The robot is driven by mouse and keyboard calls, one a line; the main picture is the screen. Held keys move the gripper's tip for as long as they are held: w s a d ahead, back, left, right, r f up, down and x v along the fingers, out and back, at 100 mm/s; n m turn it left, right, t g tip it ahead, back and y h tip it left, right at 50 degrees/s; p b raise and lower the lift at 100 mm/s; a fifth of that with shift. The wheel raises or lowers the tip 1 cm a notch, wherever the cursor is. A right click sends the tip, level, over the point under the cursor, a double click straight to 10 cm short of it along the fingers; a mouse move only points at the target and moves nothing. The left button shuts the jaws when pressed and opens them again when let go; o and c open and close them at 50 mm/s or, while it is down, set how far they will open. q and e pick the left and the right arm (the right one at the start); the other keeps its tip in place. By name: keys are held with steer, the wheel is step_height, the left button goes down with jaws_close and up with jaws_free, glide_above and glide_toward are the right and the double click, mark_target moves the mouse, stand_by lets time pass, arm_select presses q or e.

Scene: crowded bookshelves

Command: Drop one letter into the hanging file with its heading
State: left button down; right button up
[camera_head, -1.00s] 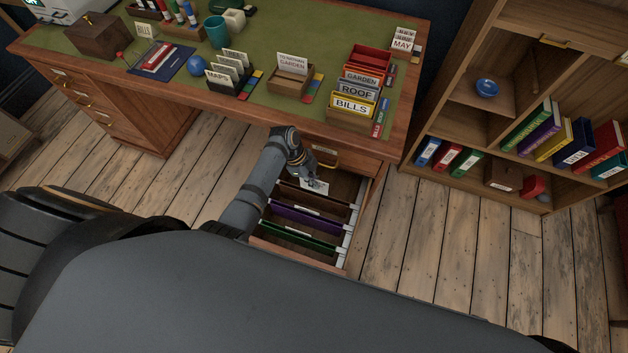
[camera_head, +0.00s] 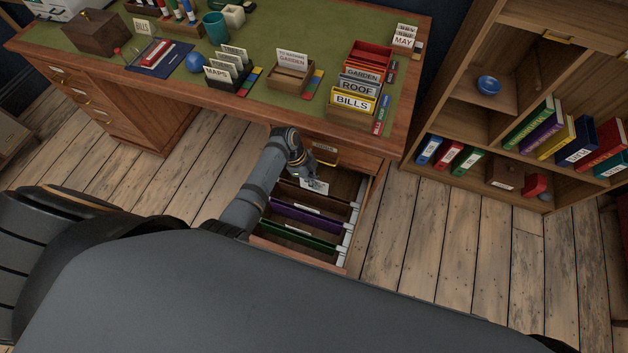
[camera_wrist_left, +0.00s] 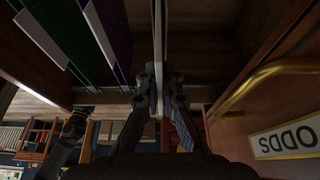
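My left gripper (camera_head: 309,177) reaches down over an open desk drawer (camera_head: 347,190). It is shut on a thin pale letter (camera_head: 315,187), whose face shows below the fingers in the head view. In the left wrist view the fingers (camera_wrist_left: 159,82) pinch the letter (camera_wrist_left: 158,45), seen edge-on. The drawer holds a brown hanging file (camera_head: 318,197), a purple one (camera_head: 302,214) and a green one (camera_head: 295,237), with white tabs too small to read. The letter is on the desk side of these files.
The drawer front in the left wrist view has a brass handle (camera_wrist_left: 270,75) and an ODDS label (camera_wrist_left: 283,141). The desk top (camera_head: 285,30) above carries a yellow BILLS box (camera_head: 352,103), a card holder (camera_head: 290,77) and other items. A bookshelf (camera_head: 520,195) stands at the right.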

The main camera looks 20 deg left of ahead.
arm_select(q)
steer(key=shift+f+b, duration=0.7)
steer(key=shift+f, duration=0.4)
steer(key=c, duration=1.4)
jaws_free()
steer(key=shift+c, duration=0.2)
step_height(320, 180, up, 7)
steer(key=p, duration=0.7)
steer(key=shift+r+p, duration=0.15)
steer(key=shift+p, duration=0.2)
steer(key=shift+s+f, duration=0.1)
steer(key=shift+f, duration=0.1)
